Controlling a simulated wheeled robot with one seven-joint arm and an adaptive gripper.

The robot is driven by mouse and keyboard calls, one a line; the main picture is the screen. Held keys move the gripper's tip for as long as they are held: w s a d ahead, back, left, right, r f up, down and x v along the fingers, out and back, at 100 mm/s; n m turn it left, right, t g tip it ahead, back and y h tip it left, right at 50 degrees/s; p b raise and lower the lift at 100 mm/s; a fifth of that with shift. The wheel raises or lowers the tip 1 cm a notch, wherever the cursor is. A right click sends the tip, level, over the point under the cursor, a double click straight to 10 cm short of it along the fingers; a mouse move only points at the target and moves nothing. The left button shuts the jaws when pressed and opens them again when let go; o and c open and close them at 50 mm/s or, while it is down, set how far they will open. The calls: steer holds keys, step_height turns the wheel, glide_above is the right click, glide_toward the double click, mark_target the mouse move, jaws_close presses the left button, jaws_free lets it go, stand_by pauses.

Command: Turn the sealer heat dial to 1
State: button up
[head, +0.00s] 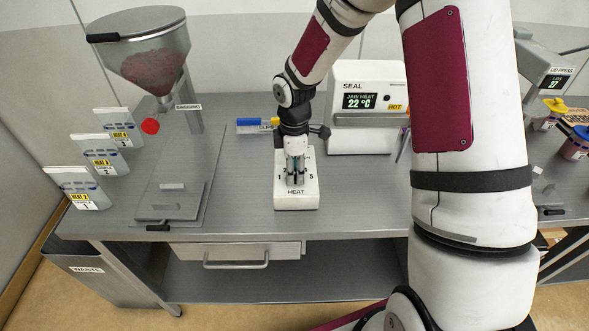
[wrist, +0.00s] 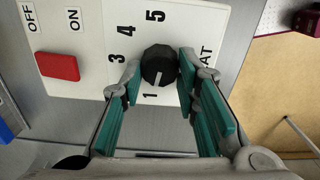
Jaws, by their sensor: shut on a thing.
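The heat dial (wrist: 158,64) is a round black knob with a white pointer mark, on the white control box (head: 296,200) labelled HEAT. Numbers 1, 3, 4 and 5 show around it in the wrist view; 2 is not visible, probably behind a finger. The pointer mark points down in the wrist view, close to the 1. My gripper (wrist: 160,73) has its teal-padded fingers on either side of the dial, shut on it. In the head view my gripper (head: 296,168) reaches straight down onto the box and hides the dial.
A red button (wrist: 57,66) sits beside the ON and OFF labels. The sealer (head: 366,105) behind reads 22 °C. A blue-ended object (head: 257,122) lies behind the box. A hopper (head: 155,60) and sample bags (head: 102,155) stand left; open bench lies between.

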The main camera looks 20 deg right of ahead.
stand_by(0.4)
steer(key=o, duration=1.2)
steer(key=shift+c, duration=0.2)
steer(key=shift+r, duration=0.1)
step_height(320, 180, up, 12)
